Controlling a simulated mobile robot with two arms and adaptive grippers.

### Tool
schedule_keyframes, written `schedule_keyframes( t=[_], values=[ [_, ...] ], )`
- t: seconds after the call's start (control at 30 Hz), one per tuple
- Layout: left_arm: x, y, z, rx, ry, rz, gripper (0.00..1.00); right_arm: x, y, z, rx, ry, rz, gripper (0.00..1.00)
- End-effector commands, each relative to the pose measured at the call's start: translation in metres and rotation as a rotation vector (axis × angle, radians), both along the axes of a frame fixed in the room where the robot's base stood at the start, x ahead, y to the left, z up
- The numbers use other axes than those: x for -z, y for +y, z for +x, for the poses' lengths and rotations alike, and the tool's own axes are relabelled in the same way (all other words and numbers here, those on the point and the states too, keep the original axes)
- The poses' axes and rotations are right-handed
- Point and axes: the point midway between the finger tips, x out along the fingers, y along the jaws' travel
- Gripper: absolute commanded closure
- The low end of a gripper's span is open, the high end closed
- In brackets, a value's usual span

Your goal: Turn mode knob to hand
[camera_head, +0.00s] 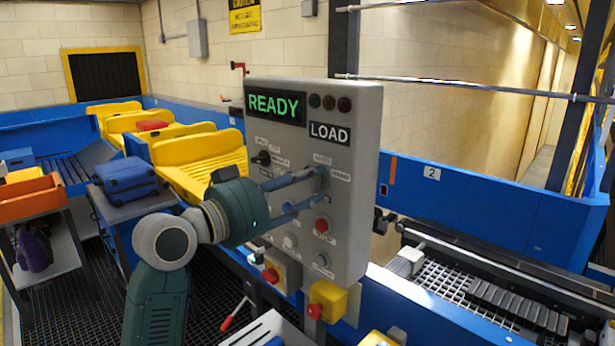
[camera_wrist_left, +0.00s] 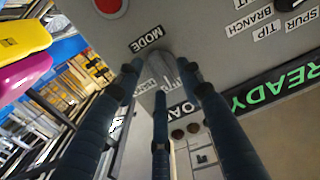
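The grey control panel (camera_head: 360,110) stands upright in the middle of the head view, with a green READY display (camera_head: 275,104) and a LOAD plate (camera_head: 330,133). My left gripper (camera_head: 322,184) reaches it from the left, with its fingers pointing at the panel's right half. In the left wrist view, the grey mode knob (camera_wrist_left: 166,70) sits beside the MODE label (camera_wrist_left: 146,39). The fingers of my left gripper (camera_wrist_left: 160,68) are spread around the knob, with gaps showing between them. Whether they touch it is unclear. The fingers partly hide the knob and a small label. My right gripper is out of view.
A black selector (camera_head: 261,158) is left of the fingers; a red button (camera_head: 321,225) is below them. Red buttons on yellow boxes (camera_head: 328,300) hang at the panel's lower edge. A blue suitcase (camera_head: 128,180) and yellow trays (camera_head: 200,160) are at left. A roller conveyor (camera_head: 500,300) is at right.

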Motion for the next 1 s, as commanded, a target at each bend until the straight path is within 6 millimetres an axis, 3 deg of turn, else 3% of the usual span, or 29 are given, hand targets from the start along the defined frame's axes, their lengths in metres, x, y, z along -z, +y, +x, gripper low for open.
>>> schedule_keyframes(
  t=[0.37,0.53,0.57,1.0],
  values=[
    [0.0004,-0.0041,0.0041,0.000,-0.001,-0.001,0.65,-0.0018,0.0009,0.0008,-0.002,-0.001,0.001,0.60],
    [0.0004,-0.0040,0.0040,0.000,0.000,0.000,0.98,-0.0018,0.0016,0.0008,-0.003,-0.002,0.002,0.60],
    [0.0004,-0.0040,0.0041,-0.001,0.000,0.000,1.00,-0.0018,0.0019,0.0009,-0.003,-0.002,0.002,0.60],
    [0.0035,-0.0034,0.0041,-0.002,-0.053,0.056,1.00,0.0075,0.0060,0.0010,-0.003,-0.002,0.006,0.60]
  ],
)
